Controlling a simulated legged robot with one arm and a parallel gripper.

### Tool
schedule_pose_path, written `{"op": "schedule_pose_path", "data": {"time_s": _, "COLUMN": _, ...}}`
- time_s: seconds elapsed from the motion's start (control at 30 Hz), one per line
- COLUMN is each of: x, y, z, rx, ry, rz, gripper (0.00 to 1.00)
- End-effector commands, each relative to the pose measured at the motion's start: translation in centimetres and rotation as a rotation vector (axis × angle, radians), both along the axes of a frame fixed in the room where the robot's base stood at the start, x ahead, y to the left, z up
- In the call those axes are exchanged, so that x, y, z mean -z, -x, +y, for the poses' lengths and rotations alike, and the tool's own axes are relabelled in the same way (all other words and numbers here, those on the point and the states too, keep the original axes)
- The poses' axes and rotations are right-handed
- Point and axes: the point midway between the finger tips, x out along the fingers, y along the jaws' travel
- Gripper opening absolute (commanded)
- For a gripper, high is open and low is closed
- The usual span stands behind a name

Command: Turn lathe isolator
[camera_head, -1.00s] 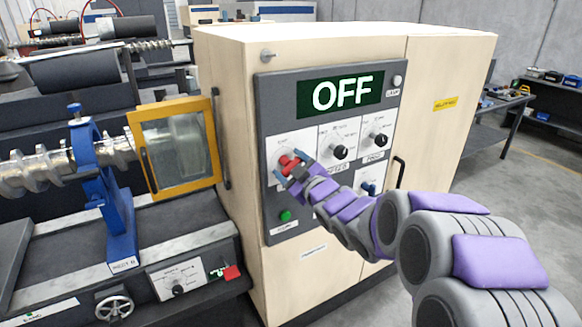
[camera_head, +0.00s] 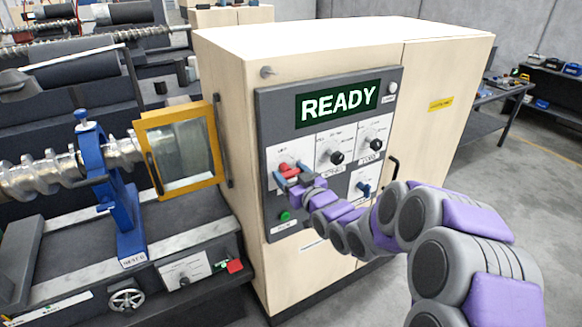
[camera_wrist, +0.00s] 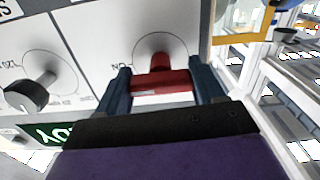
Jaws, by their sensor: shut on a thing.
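The red isolator handle (camera_head: 289,170) sits at the left of the grey control panel (camera_head: 264,130) on the beige cabinet. My gripper (camera_head: 290,179) is at this handle, with its blue fingers on either side. In the wrist view the red handle (camera_wrist: 162,82) lies between the two fingers of my gripper (camera_wrist: 163,88), which is shut on it. The display (camera_head: 338,104) above reads READY in white on green. The handle's dial label is partly hidden in the wrist view.
Two black knobs (camera_head: 337,157) (camera_head: 375,144), a blue switch (camera_head: 364,188) and a green button (camera_head: 285,215) are also on the panel. The lathe with a yellow-framed guard (camera_head: 181,150) stands close on the left. Open floor lies to the right.

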Motion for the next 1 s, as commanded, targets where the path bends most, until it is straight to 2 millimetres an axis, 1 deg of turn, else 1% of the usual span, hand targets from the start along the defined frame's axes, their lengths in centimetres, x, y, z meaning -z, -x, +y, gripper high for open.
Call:
{"op": "schedule_pose_path", "data": {"time_s": 0.03, "x": -0.34, "y": 0.01, "z": 0.05, "rx": -0.001, "ry": -0.016, "rz": 0.007, "gripper": 0.38}}
{"op": "schedule_pose_path", "data": {"time_s": 0.13, "x": -0.36, "y": 0.01, "z": 0.05, "rx": -0.001, "ry": -0.040, "rz": 0.021, "gripper": 0.37}}
{"op": "schedule_pose_path", "data": {"time_s": 0.17, "x": -0.36, "y": 0.02, "z": 0.06, "rx": -0.002, "ry": -0.045, "rz": 0.025, "gripper": 0.35}}
{"op": "schedule_pose_path", "data": {"time_s": 0.67, "x": -0.53, "y": -0.05, "z": -0.03, "rx": 0.001, "ry": -0.067, "rz": 0.031, "gripper": 0.35}}
{"op": "schedule_pose_path", "data": {"time_s": 0.7, "x": -0.54, "y": -0.05, "z": -0.04, "rx": 0.001, "ry": -0.066, "rz": 0.030, "gripper": 0.68}}
{"op": "schedule_pose_path", "data": {"time_s": 0.93, "x": -0.43, "y": -0.06, "z": -0.04, "rx": 0.001, "ry": -0.065, "rz": 0.032, "gripper": 0.90}}
{"op": "schedule_pose_path", "data": {"time_s": 1.0, "x": -0.34, "y": -0.11, "z": -0.04, "rx": 0.000, "ry": -0.065, "rz": 0.034, "gripper": 0.92}}
